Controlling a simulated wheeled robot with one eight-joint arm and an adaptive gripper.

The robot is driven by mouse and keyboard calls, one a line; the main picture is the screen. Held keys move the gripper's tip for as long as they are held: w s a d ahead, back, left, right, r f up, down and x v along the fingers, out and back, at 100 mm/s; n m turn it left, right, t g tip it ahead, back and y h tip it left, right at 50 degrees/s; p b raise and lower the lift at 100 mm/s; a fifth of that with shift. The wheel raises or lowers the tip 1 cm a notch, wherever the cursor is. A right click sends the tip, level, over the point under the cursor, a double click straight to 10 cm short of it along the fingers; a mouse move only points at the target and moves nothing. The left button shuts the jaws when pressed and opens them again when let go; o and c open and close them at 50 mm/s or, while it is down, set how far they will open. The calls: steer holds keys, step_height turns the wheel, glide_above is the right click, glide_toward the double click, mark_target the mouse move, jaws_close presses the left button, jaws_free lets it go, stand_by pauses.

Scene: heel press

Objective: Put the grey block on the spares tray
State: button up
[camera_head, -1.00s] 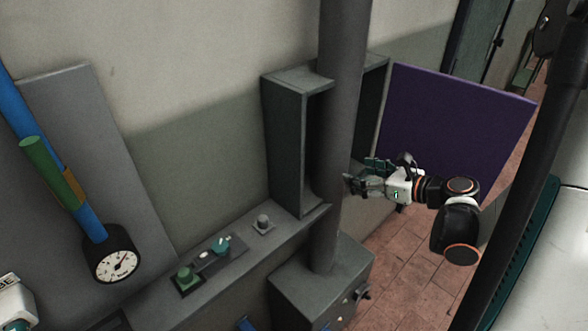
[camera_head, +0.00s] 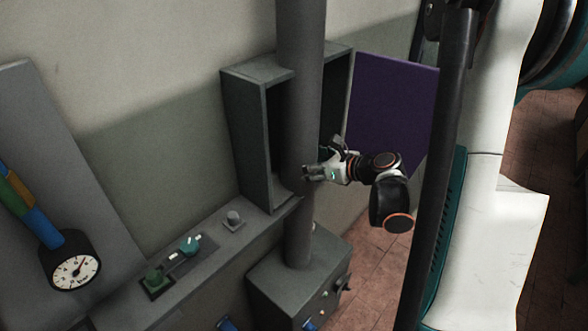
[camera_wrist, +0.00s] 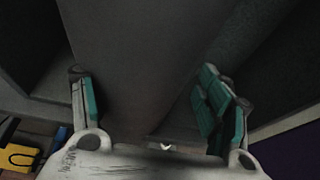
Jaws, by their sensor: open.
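My gripper (camera_head: 307,172) is in front of the grey cabinet, its fingertips overlapping the right side of a thick grey pillar in the head view. In the wrist view my gripper (camera_wrist: 145,78) is open, its teal-padded fingers wide apart. A broad dark grey surface fills the space between and beyond them. I cannot tell whether it is the pillar, and nothing is visibly held. I cannot make out a grey block or a spares tray for certain in either view; the cabinet's inside is mostly hidden by the pillar and the gripper.
The grey pillar (camera_head: 300,85) rises from a grey box (camera_head: 270,280) in front of the open cabinet (camera_head: 247,135). A purple panel (camera_head: 393,105) stands right of it. A ledge holds knobs (camera_head: 190,245); a gauge (camera_head: 75,270) is left. A yellow object (camera_wrist: 18,158) shows in the wrist view.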

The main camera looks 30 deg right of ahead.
steer(key=x, duration=0.1)
steer(key=b+x, duration=0.1)
steer(key=x, duration=0.3)
steer(key=shift+a+b, duration=0.35)
steer(key=c, duration=1.4)
steer(key=shift+s, duration=0.1)
